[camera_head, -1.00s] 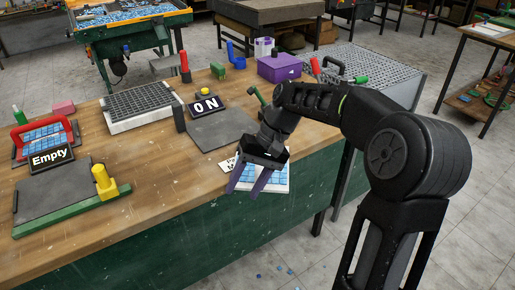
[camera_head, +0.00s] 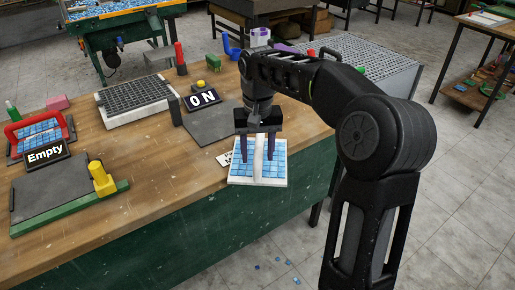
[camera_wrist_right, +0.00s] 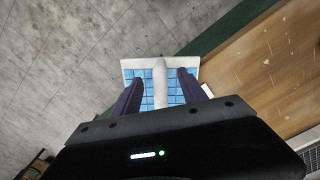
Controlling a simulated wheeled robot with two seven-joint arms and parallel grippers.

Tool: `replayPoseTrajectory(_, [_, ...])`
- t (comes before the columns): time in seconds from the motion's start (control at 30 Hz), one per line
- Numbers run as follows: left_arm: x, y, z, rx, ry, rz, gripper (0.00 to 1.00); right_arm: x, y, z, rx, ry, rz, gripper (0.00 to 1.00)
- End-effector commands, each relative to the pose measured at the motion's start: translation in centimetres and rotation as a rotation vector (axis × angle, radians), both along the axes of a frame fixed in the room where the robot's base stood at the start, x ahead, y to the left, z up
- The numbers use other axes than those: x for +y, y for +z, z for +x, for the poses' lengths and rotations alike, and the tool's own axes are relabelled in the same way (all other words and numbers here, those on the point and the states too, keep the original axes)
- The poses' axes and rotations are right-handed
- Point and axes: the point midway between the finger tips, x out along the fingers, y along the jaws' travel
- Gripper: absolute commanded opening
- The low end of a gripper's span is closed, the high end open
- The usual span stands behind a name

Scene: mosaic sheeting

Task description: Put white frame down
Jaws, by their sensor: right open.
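The white frame (camera_head: 257,182), with blue tiles and an upright white handle (camera_head: 259,158), lies flat at the table's front edge. It appears to overhang that edge. My right gripper (camera_head: 258,159) points down with its two dark purple fingers apart, one on each side of the handle. In the right wrist view the frame (camera_wrist_right: 146,63) shows between and beyond the open fingers (camera_wrist_right: 159,95), with a visible gap on both sides of the handle (camera_wrist_right: 160,82). My left gripper is out of view.
A dark plate (camera_head: 218,128) with an "ON" sign (camera_head: 203,98) lies behind the frame. A grey grid on a white block (camera_head: 137,98), an "Empty" sign (camera_head: 46,154) and a yellow knob (camera_head: 101,179) stand farther left. The wooden tabletop (camera_head: 150,175) between is clear.

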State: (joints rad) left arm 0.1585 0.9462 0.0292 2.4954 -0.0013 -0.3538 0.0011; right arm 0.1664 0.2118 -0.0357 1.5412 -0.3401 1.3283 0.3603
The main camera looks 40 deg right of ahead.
Motion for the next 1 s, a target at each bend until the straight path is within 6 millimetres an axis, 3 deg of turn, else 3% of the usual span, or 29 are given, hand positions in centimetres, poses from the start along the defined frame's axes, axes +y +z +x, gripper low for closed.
replayPoseTrajectory(0.5, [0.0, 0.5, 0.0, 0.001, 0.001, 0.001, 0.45, 0.0, -6.3, 0.0, 0.002, -0.001, 0.001, 0.5])
replayPoseTrajectory(0.87, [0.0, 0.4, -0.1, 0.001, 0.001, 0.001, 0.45, 0.0, -6.8, 0.0, 0.0, 0.0, 0.001, 0.49])
replayPoseTrajectory(1.0, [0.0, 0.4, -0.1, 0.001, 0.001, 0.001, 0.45, 0.0, -6.8, 0.0, 0.0, 0.0, 0.001, 0.37])
